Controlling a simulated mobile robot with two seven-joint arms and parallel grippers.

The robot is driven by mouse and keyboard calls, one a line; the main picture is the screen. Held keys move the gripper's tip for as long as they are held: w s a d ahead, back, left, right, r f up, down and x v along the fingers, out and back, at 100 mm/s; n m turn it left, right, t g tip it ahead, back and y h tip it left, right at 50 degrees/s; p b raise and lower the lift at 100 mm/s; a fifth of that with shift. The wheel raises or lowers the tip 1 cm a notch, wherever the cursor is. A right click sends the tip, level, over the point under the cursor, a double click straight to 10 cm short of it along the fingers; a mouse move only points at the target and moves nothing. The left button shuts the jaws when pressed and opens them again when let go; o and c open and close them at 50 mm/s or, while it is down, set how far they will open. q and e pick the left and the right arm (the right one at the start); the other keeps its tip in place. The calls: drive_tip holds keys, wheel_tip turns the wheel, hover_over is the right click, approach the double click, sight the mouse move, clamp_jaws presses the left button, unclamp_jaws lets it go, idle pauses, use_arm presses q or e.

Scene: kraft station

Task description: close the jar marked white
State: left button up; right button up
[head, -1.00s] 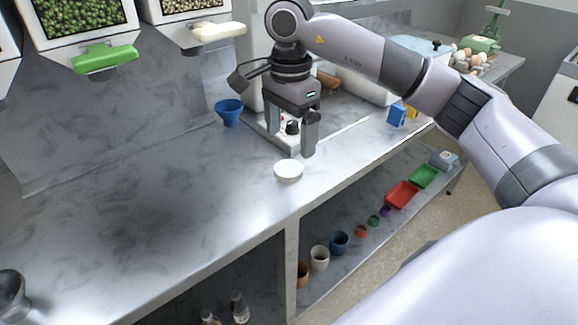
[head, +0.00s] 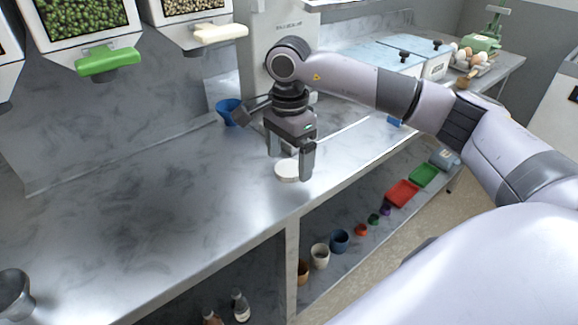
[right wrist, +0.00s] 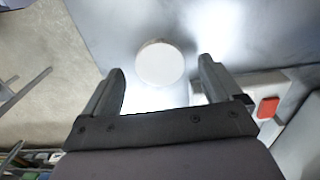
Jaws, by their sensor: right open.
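A round white, lid-like disc (head: 287,171) lies on the metal counter near its front edge. It also shows in the right wrist view (right wrist: 160,63) as a plain white circle. I cannot tell whether it is a loose lid or the top of a low jar, and I see no marking on it. My right gripper (head: 291,165) is open, pointing down just above the disc. In the right wrist view the disc lies between and slightly beyond the fingertips, with nothing gripped. My left gripper is not in view.
A blue funnel-like cup (head: 229,110) stands behind my right gripper. A device with a red button (right wrist: 268,107) sits close beside a finger. Dispensers (head: 88,30) hang at the back left. Cups and trays (head: 403,193) fill the lower shelf.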

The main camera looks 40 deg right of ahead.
drive_tip(key=shift+f, duration=0.65)
drive_tip(key=c, duration=1.2)
drive_tip(key=shift+r, duration=0.1)
wheel_tip(320, 180, up, 3)
drive_tip(key=shift+s+a+r+b, duration=0.15)
drive_tip(key=shift+r+b, duration=0.05)
drive_tip(key=shift+b, duration=0.15)
drive_tip(key=s+a+b, duration=0.1)
drive_tip(key=s+a, duration=0.6)
drive_tip(key=s, duration=0.1)
drive_tip(key=s+a+b, duration=0.1)
drive_tip(key=s+a, duration=0.3)
drive_tip(key=s, duration=0.1)
drive_tip(key=shift+s+a+b, duration=0.1)
drive_tip(key=shift+a+b, duration=0.2)
drive_tip(key=shift+a, duration=0.05)
